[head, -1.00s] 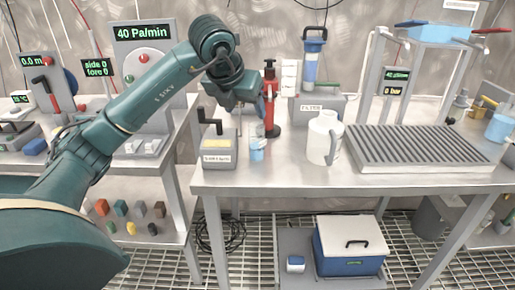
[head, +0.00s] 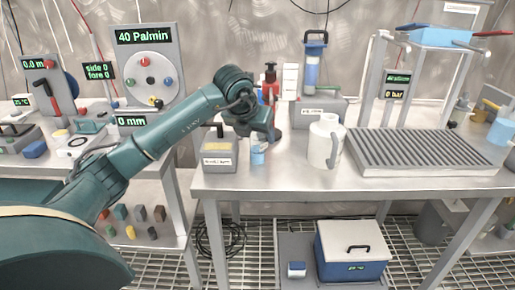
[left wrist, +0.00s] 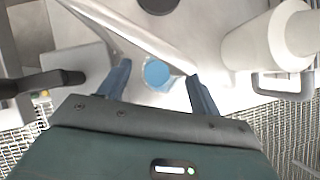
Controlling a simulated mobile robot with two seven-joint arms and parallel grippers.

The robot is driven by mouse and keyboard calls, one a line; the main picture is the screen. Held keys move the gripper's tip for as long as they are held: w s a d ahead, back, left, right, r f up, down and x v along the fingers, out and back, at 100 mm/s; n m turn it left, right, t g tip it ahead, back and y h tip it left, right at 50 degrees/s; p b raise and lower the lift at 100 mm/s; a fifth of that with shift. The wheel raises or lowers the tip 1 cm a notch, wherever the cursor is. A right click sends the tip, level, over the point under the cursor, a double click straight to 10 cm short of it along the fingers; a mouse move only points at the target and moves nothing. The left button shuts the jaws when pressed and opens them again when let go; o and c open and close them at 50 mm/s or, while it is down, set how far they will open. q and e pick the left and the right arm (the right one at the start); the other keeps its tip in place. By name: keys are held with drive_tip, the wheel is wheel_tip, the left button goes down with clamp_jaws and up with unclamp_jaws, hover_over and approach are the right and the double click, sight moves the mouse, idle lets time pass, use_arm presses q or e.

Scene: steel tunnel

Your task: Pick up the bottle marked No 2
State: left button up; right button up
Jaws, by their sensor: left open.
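A small clear bottle with blue in it (head: 257,155) stands upright near the front edge of the steel bench. No marking on it is readable, so I cannot confirm the No 2. My left gripper (head: 262,138) is directly above it, pointing down, and hides its upper part. In the left wrist view, the two blue fingers of my left gripper (left wrist: 160,90) are spread wide. The round blue top of the bottle (left wrist: 156,73) shows between them, with a gap on each side. My right gripper does not show.
A grey box with a black handle (head: 219,152) stands close left of the bottle. A white jug (head: 324,142) stands to its right, and a ribbed tray (head: 420,150) beyond that. A red pump bottle (head: 270,74) stands behind. Bare bench lies between bottle and jug.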

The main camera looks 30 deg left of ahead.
use_arm(q)
drive_tip(key=shift+c, duration=0.3)
drive_tip(key=c, duration=1.2)
drive_tip(key=shift+r, duration=0.1)
clamp_jaws()
drive_tip(key=shift+r, duration=0.1)
